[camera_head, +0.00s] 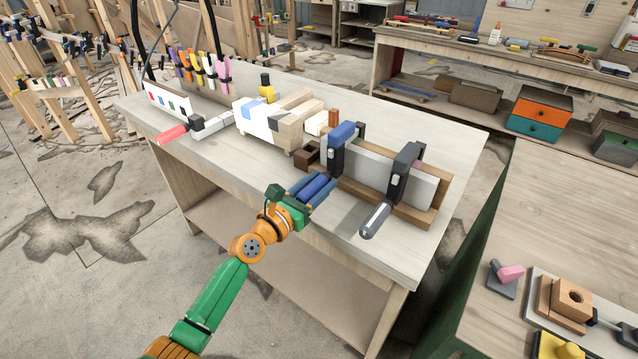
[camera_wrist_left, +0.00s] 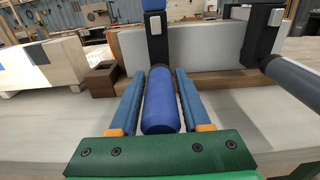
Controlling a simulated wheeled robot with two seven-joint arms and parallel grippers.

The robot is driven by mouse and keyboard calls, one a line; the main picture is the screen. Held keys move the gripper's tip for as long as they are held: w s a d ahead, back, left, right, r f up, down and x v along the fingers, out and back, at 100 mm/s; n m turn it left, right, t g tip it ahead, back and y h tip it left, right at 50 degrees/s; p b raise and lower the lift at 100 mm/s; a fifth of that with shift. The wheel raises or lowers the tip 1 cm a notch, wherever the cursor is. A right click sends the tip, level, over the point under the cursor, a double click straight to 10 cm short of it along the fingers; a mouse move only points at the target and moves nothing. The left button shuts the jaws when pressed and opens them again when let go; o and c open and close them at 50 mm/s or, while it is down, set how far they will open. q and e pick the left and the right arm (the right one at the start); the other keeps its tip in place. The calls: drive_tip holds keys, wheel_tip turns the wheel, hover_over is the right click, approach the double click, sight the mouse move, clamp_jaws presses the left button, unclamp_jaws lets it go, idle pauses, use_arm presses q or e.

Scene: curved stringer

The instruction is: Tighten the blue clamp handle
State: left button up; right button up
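The blue clamp handle (camera_wrist_left: 161,105) is a thick blue cylinder pointing toward me from the blue-tipped clamp (camera_head: 338,150) on the bench. This clamp stands upright over a pale board in a wooden frame; it also shows in the left wrist view (camera_wrist_left: 156,38). My left gripper (camera_head: 317,187) reaches around the handle, with one blue finger on each side. In the left wrist view my left gripper (camera_wrist_left: 159,88) shows narrow gaps between fingers and handle, so it looks open. A second black clamp (camera_head: 400,172) with a grey handle (camera_head: 375,220) stands to the right. My right gripper is out of view.
A small dark brown box (camera_head: 306,155) and a white-and-wood block (camera_head: 270,123) stand left of the clamp. A red-handled clamp (camera_head: 172,134) lies at the bench's left end.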

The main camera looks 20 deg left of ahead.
use_arm(q)
clamp_jaws()
